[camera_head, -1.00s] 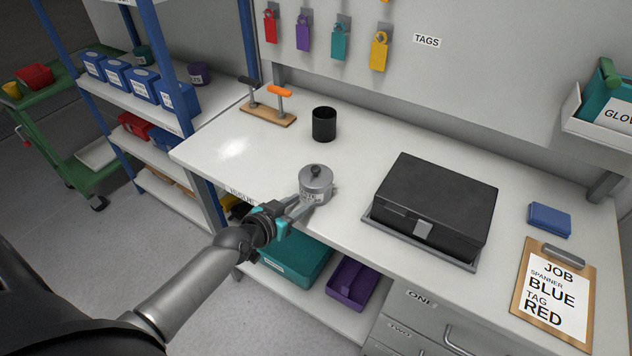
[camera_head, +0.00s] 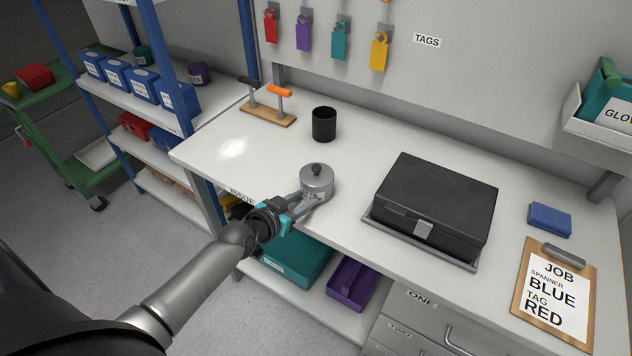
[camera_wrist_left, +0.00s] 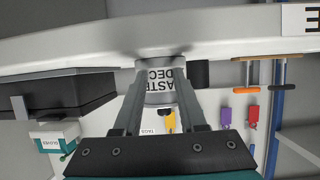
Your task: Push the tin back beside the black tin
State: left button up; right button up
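A grey metal tin (camera_head: 316,186) with a round lid and dark knob stands upright near the front edge of the workbench. The black tin (camera_head: 324,124), an open-topped cylinder, stands farther back, with bare bench between the two. My left gripper (camera_head: 305,202) is at the near side of the grey tin, with its fingers apart. In the left wrist view, the grey tin (camera_wrist_left: 160,83) shows between the two fingertips with part of its printed label. The fingertips are at or against its sides; I cannot tell if they touch. The black tin (camera_wrist_left: 199,73) shows behind it. My right gripper is not in view.
A black case (camera_head: 437,197) on a grey tray is right of the grey tin. A wooden base with upright clamps (camera_head: 267,114) is at the back left. A clipboard (camera_head: 556,295) and blue box (camera_head: 549,219) lie at the right. The bench left of the tins is clear.

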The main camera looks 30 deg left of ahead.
pick_arm(q)
jog(key=shift+w+d, duration=0.1)
jog(key=shift+w, duration=0.75)
dwell(0.6)
